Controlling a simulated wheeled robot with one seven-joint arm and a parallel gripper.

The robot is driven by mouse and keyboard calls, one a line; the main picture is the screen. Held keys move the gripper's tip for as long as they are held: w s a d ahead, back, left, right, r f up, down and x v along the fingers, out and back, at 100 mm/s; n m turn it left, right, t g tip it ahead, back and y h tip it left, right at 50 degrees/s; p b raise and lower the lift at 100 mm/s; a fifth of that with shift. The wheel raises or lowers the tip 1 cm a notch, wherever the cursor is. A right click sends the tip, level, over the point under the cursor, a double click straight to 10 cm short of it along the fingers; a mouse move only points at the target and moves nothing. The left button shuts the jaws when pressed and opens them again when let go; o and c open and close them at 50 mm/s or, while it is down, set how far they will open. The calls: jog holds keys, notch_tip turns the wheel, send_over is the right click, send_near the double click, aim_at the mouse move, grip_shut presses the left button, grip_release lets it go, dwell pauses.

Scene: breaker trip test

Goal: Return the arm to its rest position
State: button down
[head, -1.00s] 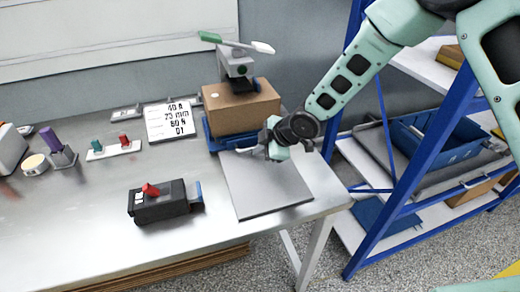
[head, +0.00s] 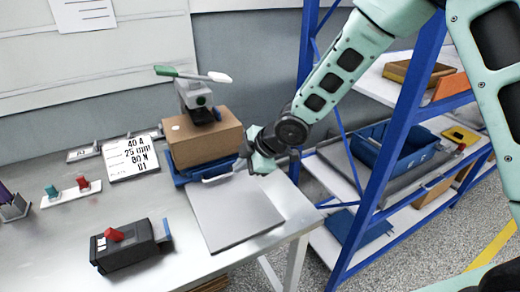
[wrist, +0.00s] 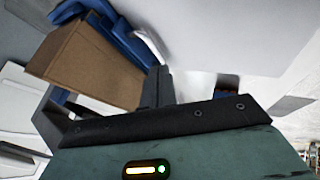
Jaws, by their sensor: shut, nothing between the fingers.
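My gripper (head: 250,163) is at the end of my green arm, above the back right of the bench beside the cardboard box. Its fingers (wrist: 157,85) are together in the wrist view, with nothing between them. The black breaker (head: 130,245) with a red lever (head: 114,235) lies on the bench at the front left, well apart from my gripper. A flat grey plate (head: 235,212) lies below and in front of my gripper.
A blue-framed shelf (head: 395,130) stands close on the right. A printed card (head: 130,158) and small switches (head: 70,190) are on the left.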

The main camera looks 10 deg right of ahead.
jog(key=p+v, duration=0.3)
jog(key=v, duration=0.6)
jog(key=s+d+r+m+g+h, duration=0.1)
jog(key=s+m, duration=0.5)
jog(key=s, duration=0.8)
jog(key=s+d+r+m+g+h, duration=0.2)
jog(key=s+r+m+g+h, duration=0.1)
jog(key=s, duration=1)
notch_tip(320, 180, up, 3)
jog(key=m+h, duration=0.1)
jog(key=m, duration=0.1)
jog(key=shift+s+f+m+g+h, duration=0.25)
jog(key=shift+s+m+g+h, duration=0.1)
jog(key=shift+m+g+h, duration=0.05)
